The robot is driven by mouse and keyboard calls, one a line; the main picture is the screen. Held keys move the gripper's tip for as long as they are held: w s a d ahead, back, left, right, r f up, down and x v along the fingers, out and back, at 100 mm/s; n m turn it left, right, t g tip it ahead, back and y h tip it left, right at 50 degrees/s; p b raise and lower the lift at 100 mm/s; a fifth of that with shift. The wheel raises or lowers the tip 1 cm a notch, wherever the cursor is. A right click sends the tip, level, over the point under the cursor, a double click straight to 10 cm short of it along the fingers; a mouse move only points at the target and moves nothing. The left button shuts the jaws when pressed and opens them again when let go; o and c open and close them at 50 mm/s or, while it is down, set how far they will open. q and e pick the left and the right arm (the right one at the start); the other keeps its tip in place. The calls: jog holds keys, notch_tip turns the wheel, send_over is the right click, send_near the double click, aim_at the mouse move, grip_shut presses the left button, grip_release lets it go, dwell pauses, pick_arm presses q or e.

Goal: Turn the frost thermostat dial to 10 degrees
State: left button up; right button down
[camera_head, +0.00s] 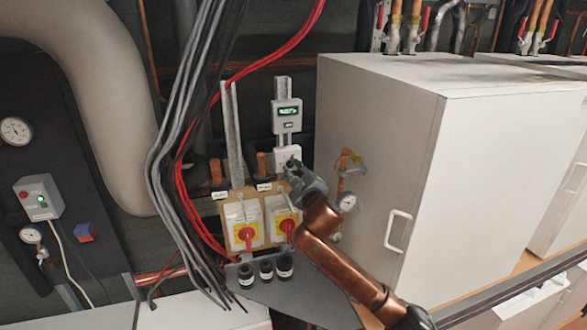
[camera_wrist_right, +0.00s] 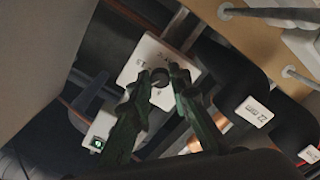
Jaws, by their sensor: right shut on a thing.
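The frost thermostat (camera_head: 287,153) is a small white box below a grey unit with a green display. In the right wrist view the thermostat (camera_wrist_right: 137,64) fills the middle, with faint marks on its face. Its dark round dial (camera_wrist_right: 159,77) sits between my fingertips. My right gripper (camera_head: 291,166) reaches the thermostat front from the lower right. In the wrist view its two green fingers (camera_wrist_right: 160,80) are shut on the dial from both sides. The fingers partly hide the dial, and I cannot read its setting. My left gripper is not in view.
The grey display unit (camera_head: 287,115) is just above. Two red-and-yellow rotary switches (camera_head: 245,232) sit below left. A large white cabinet (camera_head: 385,170) stands close on the right, with a pressure gauge (camera_head: 346,202) by its side. Red and grey cables (camera_head: 178,150) hang on the left.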

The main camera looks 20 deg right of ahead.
jog(key=shift+a, duration=0.15)
jog(key=c, duration=2.2)
grip_release()
jog(key=shift+s, duration=0.1)
jog(key=o, duration=0.4)
jog(key=shift+s+r, duration=0.1)
jog(key=shift+s, duration=0.05)
jog(key=shift+c, duration=0.2)
jog(key=shift+o, duration=0.2)
jog(key=s, duration=1.1)
jog(key=shift+s+d, duration=0.25)
jog(key=shift+s, duration=0.1)
jog(key=shift+d, duration=0.1)
